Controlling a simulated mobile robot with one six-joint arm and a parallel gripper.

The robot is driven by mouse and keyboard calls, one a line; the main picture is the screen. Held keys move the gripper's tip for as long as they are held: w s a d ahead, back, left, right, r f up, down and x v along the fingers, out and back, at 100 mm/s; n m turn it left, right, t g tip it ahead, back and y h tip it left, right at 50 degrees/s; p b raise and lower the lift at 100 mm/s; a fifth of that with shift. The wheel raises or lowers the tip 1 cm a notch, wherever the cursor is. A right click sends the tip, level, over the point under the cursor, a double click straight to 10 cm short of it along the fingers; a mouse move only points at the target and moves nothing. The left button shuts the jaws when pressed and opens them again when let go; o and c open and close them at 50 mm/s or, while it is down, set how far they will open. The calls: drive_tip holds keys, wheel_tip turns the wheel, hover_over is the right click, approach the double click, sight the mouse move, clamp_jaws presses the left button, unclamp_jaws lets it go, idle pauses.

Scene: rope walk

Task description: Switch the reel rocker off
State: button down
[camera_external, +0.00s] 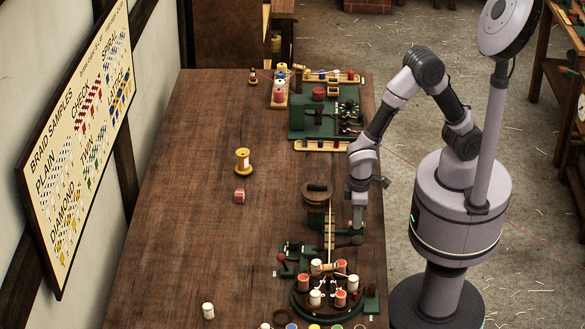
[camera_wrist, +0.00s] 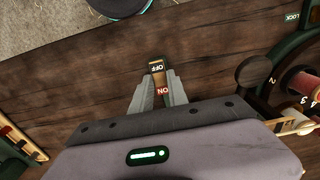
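The reel rocker (camera_wrist: 157,67) shows in the wrist view as a small switch with a black OFF end and a red ON end. Its OFF end is farther from my wrist and its ON end is nearer. My gripper (camera_wrist: 160,82) has its two grey fingers apart, one on each side of the rocker, with a narrow gap between them. I cannot tell whether they touch it. In the external view my gripper (camera_external: 357,224) points down at the right edge of the bench, and the rocker is not distinguishable there.
The wooden bench (camera_external: 185,190) has much clear surface on the left. A green round stand (camera_external: 297,300) with several red and white bobbins is just in front of my gripper. A green machine (camera_external: 310,122) is farther back.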

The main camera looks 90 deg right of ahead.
drive_tip(key=b, duration=0.2)
drive_tip(key=shift+f+t+b, duration=0.3)
drive_tip(key=shift+f+t, duration=0.1)
drive_tip(key=shift+s+f+t+b, duration=0.15)
drive_tip(key=shift+t+b, duration=0.25)
drive_tip(key=shift+b, duration=0.6)
drive_tip(key=shift+s+r+t+b, duration=0.35)
drive_tip(key=shift+t+b, duration=0.25)
drive_tip(key=shift+b, duration=0.6)
drive_tip(key=shift+r, duration=0.15)
drive_tip(key=c, duration=1.3)
unclamp_jaws()
